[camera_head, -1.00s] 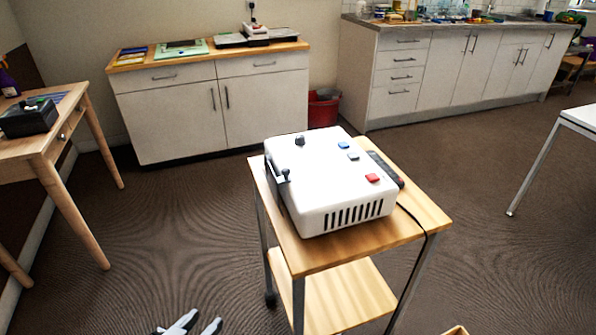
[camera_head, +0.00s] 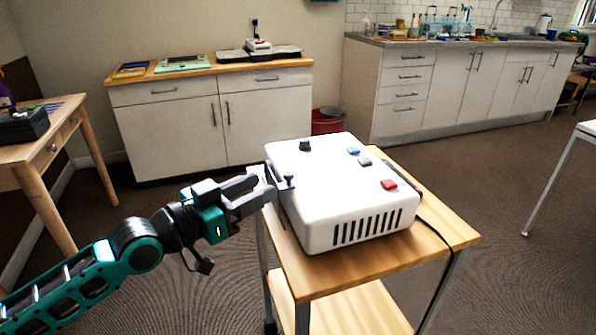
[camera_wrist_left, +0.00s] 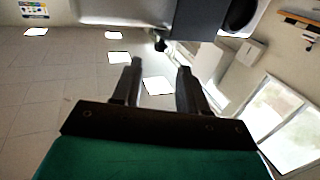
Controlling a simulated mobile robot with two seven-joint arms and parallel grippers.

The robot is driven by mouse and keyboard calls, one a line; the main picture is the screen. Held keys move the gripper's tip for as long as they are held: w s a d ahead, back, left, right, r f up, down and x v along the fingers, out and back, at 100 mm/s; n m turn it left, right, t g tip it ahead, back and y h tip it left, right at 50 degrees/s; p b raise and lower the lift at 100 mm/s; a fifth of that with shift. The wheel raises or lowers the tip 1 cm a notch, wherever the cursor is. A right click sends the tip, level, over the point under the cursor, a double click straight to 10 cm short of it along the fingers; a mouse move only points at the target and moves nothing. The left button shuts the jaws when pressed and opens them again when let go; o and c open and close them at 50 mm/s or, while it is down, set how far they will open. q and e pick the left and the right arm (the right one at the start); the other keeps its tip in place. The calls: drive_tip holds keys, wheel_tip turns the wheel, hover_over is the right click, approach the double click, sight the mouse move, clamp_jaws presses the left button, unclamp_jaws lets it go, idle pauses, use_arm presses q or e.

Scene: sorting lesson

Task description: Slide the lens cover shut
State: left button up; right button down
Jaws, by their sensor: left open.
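A white projector (camera_head: 335,185) sits on a wooden cart. A dark strip with a small black knob (camera_head: 287,182), likely the lens cover's handle, is on its left side; how far the cover is slid cannot be told. My left gripper (camera_head: 266,186) is open just left of this side, fingers pointing at it. In the left wrist view its two fingers (camera_wrist_left: 160,66) are apart with nothing between them. A small dark knob (camera_wrist_left: 160,43) shows just beyond the fingertips, under the grey projector body (camera_wrist_left: 140,14). My right gripper is not in view.
The cart top (camera_head: 440,235) has bare wood at the front and right, with a black cable over its edge. A wooden desk (camera_head: 55,135) stands at left, a white cabinet (camera_head: 170,125) behind. The floor between is clear.

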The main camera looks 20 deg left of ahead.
sight(285, 176)
use_arm(q)
drive_tip(key=x, duration=1)
drive_tip(key=shift+b, duration=0.3)
drive_tip(key=shift+s, duration=0.1)
drive_tip(key=shift+c, duration=0.2)
clamp_jaws()
